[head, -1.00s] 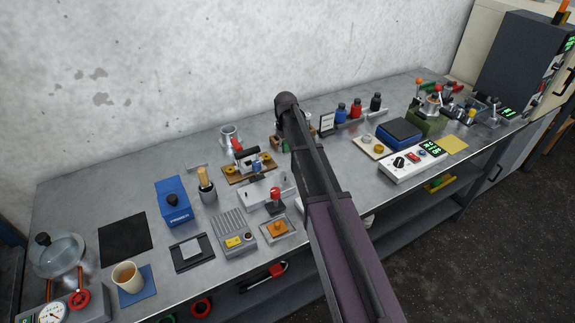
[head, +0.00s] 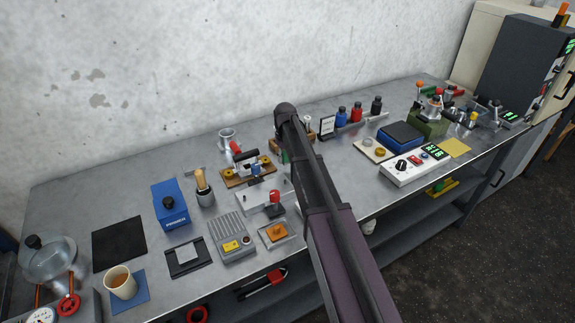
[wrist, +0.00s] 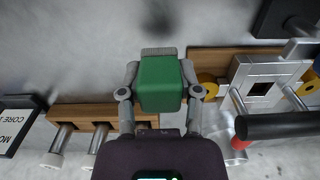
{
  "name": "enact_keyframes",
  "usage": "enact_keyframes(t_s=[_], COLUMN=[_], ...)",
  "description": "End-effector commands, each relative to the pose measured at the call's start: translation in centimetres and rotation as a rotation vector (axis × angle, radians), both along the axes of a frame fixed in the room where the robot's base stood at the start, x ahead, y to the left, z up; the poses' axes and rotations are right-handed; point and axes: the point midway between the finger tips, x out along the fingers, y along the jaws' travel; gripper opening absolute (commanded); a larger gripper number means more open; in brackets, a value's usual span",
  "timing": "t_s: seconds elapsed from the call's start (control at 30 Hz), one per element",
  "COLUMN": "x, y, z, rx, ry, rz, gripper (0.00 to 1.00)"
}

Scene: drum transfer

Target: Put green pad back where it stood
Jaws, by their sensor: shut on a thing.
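The green pad (wrist: 161,84) is a rounded green block with a ribbed grey end, in the middle of the wrist view. My gripper (wrist: 160,92) is shut on it, one finger on each side. In the head view a bit of green (head: 284,157) shows beside my arm, at the wooden rack; my gripper is mostly hidden there by the arm. The wooden rack (wrist: 78,110) with grey-handled pieces lies to the left of the pad in the wrist view and runs behind my gripper. Whether the pad touches the rack or bench, I cannot tell.
A black-framed card (wrist: 14,128) stands beside the rack. On the other side is a wooden-based fixture (wrist: 270,82) with a black-handled lever, close to my right finger. Bottles (head: 357,114) stand further right. Bare bench lies at the far left back (head: 75,195).

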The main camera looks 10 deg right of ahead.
Motion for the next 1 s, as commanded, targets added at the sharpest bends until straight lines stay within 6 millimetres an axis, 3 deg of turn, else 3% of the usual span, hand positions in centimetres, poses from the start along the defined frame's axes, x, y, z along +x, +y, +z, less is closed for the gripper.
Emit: enact_keyframes(t_s=[0.33,0.97,1.0], x=[0.0,0.0,0.0], y=[0.0,0.1,0.1], z=[-3.0,-3.6,-3.5], rx=[0.000,0.000,0.000], ry=[0.000,0.000,0.000], rz=[0.000,0.001,0.001], gripper=[0.07,0.07,0.57])
